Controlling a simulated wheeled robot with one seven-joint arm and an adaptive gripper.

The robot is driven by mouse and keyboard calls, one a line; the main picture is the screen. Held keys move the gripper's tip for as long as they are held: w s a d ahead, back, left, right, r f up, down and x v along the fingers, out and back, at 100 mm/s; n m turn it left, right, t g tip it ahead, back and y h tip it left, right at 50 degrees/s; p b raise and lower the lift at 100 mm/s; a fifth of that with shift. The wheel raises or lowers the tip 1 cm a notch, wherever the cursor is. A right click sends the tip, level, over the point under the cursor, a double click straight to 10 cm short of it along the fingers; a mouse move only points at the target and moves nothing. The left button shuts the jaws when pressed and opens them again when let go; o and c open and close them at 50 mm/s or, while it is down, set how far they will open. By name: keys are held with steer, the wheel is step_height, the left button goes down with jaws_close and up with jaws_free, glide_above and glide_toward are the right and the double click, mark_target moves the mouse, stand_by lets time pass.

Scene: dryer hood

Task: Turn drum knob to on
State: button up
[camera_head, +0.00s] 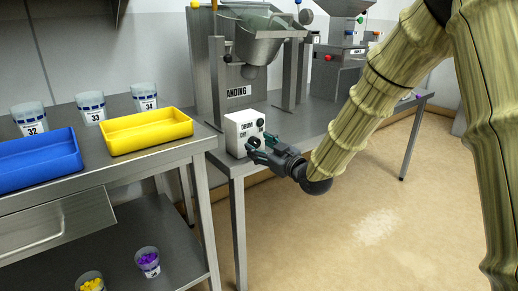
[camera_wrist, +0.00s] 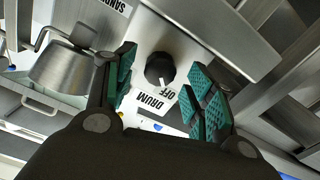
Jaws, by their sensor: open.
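The white drum control box (camera_head: 234,131) stands at the front edge of the steel table, with DRUM and OFF lettering on its face. In the wrist view the round black drum knob (camera_wrist: 159,67) sits on the white panel. Its white pointer mark faces the OFF label (camera_wrist: 167,96). My gripper (camera_head: 256,149) is at the front of the box, partly hiding its lower face in the head view. My gripper (camera_wrist: 164,80) also shows in the wrist view, open, with its green-padded fingers apart on either side of the knob. I cannot see either finger touching it.
A steel drum machine (camera_head: 262,45) stands behind the box. To the left, a table holds a yellow tray (camera_head: 150,132), a blue tray (camera_head: 38,156) and numbered cups (camera_head: 89,106). More cups (camera_head: 147,262) stand on its lower shelf. Open floor (camera_head: 370,230) lies at right.

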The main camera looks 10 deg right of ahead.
steer(key=shift+w+a, duration=0.3)
steer(key=shift+w, duration=0.25)
steer(key=c, duration=1)
